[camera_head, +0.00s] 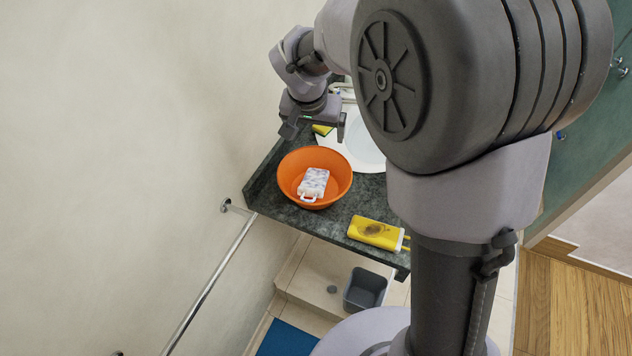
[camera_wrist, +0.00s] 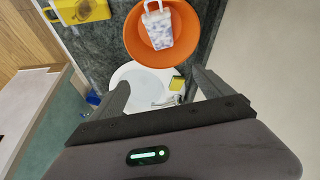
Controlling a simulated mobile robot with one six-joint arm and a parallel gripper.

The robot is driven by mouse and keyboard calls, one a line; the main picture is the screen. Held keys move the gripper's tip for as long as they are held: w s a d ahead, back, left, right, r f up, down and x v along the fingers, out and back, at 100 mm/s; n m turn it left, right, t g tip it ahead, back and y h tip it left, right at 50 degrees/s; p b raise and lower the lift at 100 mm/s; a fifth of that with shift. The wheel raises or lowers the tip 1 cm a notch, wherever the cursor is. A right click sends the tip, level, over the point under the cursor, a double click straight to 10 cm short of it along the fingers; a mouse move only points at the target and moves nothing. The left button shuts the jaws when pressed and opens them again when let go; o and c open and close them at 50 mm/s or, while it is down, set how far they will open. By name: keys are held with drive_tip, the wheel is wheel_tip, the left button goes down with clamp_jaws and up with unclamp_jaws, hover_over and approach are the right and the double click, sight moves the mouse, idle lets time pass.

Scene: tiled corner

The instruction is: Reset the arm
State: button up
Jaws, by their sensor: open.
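My gripper (camera_head: 313,130) is open and empty in the head view, raised above the back of the dark counter near the sink. In the wrist view my gripper (camera_wrist: 157,98) shows its two fingers spread apart with nothing between them. My arm is bent and fills much of the right half of the head view. An orange bowl (camera_head: 335,163) stands on the counter below and in front of the gripper. A white patterned item with a handle (camera_head: 314,182) lies in the bowl; it also shows in the wrist view (camera_wrist: 158,28).
A yellow item (camera_head: 374,232) lies at the counter's (camera_head: 348,206) front. A white sink (camera_head: 366,150) and a small yellow-green sponge (camera_head: 322,129) are behind the bowl. A grey bin (camera_head: 366,288) stands below. A metal rail (camera_head: 210,284) runs along the left wall.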

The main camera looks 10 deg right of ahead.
drive_tip(key=v, duration=0.3)
drive_tip(key=s+f+y+b, duration=0.1)
drive_tip(key=s+f+b, duration=0.3)
drive_tip(key=s, duration=0.5)
drive_tip(key=s+f+t+y+b, duration=0.1)
drive_tip(key=s+f+b, duration=0.3)
drive_tip(key=s+b, duration=0.4)
drive_tip(key=s+f+y+b, duration=0.1)
drive_tip(key=s+f+b, duration=0.3)
drive_tip(key=s+b, duration=0.3)
drive_tip(key=s, duration=0.2)
drive_tip(key=shift+s+a+n+t+y, duration=0.3)
drive_tip(key=shift+a+t+y, duration=0.1)
